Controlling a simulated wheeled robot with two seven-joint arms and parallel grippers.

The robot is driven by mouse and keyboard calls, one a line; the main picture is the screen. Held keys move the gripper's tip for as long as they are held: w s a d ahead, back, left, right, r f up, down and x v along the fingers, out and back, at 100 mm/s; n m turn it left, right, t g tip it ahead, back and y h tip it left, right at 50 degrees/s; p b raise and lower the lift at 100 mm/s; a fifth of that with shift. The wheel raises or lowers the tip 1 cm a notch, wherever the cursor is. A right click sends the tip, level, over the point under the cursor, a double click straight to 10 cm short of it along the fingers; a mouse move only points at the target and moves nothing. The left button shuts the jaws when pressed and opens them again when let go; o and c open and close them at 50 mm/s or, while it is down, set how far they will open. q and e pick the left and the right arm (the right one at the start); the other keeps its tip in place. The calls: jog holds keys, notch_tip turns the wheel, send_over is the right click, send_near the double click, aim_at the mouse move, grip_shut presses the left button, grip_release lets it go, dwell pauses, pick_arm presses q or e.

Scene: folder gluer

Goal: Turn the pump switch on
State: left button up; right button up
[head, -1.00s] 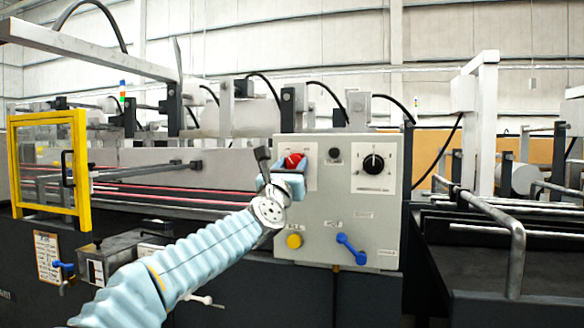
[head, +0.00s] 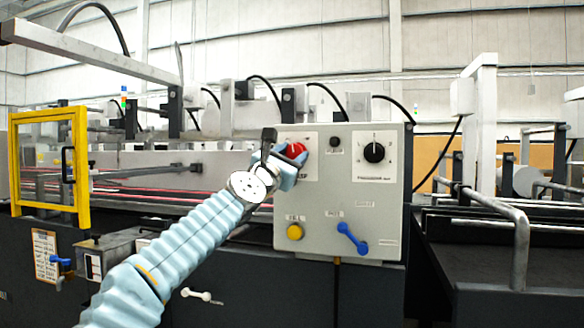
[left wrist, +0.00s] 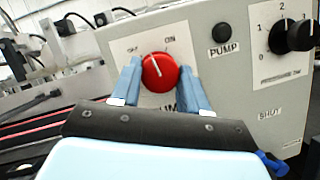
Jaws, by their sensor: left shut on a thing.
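The pump switch is a round red knob (head: 295,150) at the upper left of the grey control panel (head: 318,210). In the left wrist view the red knob (left wrist: 160,72) has a white pointer line, which lies between the OFF and ON labels. My left gripper (head: 291,158) is at the knob. Its two blue fingers (left wrist: 159,84) stand on either side of the knob and are shut on it. The fingers hide part of the knob in the head view. My right gripper is not in view.
A black dial (head: 374,152) and a small black button (head: 334,141) sit right of the knob. A yellow button (head: 295,232) and a blue lever (head: 352,238) are lower on the panel. A yellow-framed guard (head: 82,170) stands at left.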

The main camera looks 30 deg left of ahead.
pick_arm(q)
jog(key=m+h, duration=0.1)
jog(key=m, duration=0.1)
jog(key=shift+m+h, duration=0.3)
jog(key=m+h, duration=0.1)
jog(key=m, duration=0.1)
jog(key=shift+r+m+g, duration=0.1)
jog(key=shift+m+g, duration=0.2)
jog(key=shift+g, duration=0.1)
jog(key=m+g+h+p, duration=0.1)
jog(key=m, duration=0.2)
jog(key=shift+a+r+m+p, duration=0.1)
jog(key=shift+r+m+p, duration=0.05)
jog(key=shift+m+p, duration=0.2)
jog(key=shift+m+g+h+p, duration=0.4)
jog(key=shift+m+p, duration=0.15)
jog(key=shift+m, duration=0.5)
jog(key=o, duration=1)
jog(key=shift+o, duration=0.2)
